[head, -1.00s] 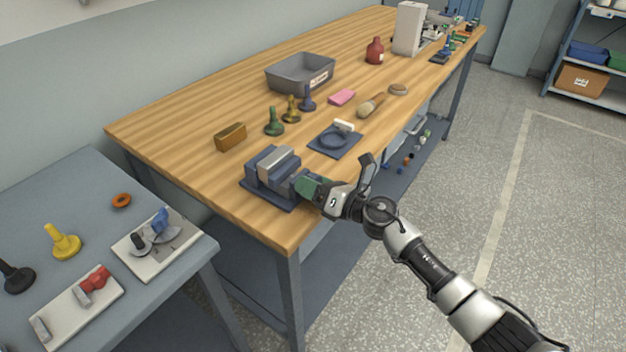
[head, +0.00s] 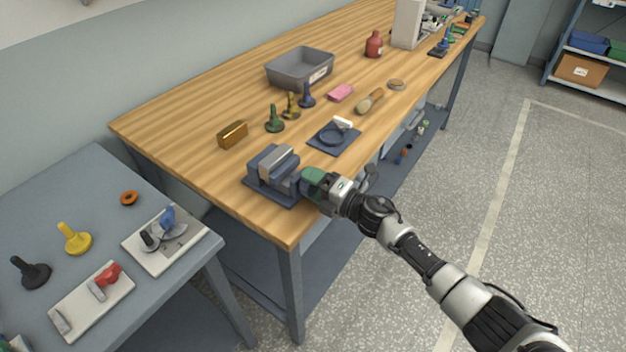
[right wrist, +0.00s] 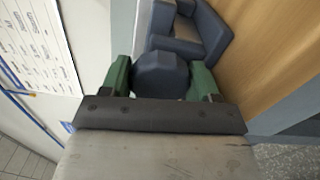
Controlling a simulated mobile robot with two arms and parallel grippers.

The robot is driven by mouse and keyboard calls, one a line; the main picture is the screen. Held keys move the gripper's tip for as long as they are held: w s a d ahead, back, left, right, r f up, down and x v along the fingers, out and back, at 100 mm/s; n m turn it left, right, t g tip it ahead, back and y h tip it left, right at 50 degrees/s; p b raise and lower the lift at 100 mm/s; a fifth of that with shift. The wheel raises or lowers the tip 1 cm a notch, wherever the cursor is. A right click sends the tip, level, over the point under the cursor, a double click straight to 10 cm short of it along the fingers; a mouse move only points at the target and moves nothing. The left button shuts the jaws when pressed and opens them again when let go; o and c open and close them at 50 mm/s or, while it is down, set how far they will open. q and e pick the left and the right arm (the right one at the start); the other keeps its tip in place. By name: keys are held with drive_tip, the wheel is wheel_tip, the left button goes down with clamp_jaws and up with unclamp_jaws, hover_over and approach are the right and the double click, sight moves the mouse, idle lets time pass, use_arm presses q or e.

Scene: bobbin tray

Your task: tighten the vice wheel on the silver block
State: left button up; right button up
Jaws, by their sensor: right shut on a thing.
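A blue-grey vice (head: 262,184) stands near the front edge of the wooden bench in the head view. A silver block (head: 281,161) sits between its jaws. My right gripper (head: 312,182) is at the vice's right end, its green fingers closed on the wheel. In the right wrist view, the dark blue vice wheel (right wrist: 160,76) sits between the two green fingers of the gripper (right wrist: 162,82), with the vice body (right wrist: 190,28) beyond it. The gripper largely hides the wheel in the head view. My left gripper is not in view.
A blue plate with a ring (head: 333,138) lies just behind the vice. A brass block (head: 232,135), several pawn-like pieces, a grey bin (head: 300,70) and a brush (head: 369,101) are farther back. A grey side table (head: 60,190) with fixtures stands at left.

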drive_tip(key=shift+m, duration=0.5)
drive_tip(key=o, duration=0.9)
drive_tip(key=v, duration=1.1)
drive_tip(key=shift+b, duration=0.4)
drive_tip(key=shift+f, duration=0.1)
